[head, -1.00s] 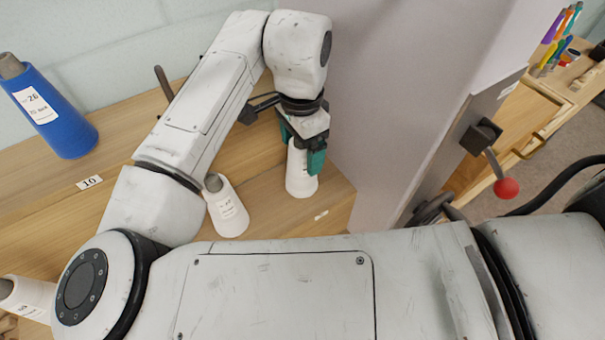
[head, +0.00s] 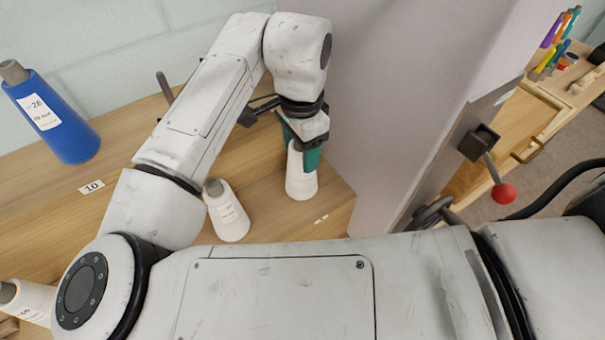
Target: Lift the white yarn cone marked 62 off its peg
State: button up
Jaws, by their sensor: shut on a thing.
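My gripper (head: 303,156) points down beside the grey wall, with its green fingers shut on the upper part of a white yarn cone (head: 301,186). The cone stands upright at the shelf, and no gap under it can be made out. No number shows on its visible side, and its top and peg are hidden by the gripper. Another white cone (head: 228,212) stands to the left, tilted in the picture; its label is too small to read.
A blue cone (head: 60,125) marked 26 stands at the far left, near a shelf tag (head: 92,187) reading 10. Another white cone (head: 30,298) is at the lower left. The grey wall (head: 400,110) rises close on the gripper's right. A bare peg (head: 164,84) stands behind my arm.

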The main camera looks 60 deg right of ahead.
notch_tip(320, 180, up, 10)
jog(key=p, duration=0.8)
jog(key=shift+r, duration=0.15)
dwell(0.4)
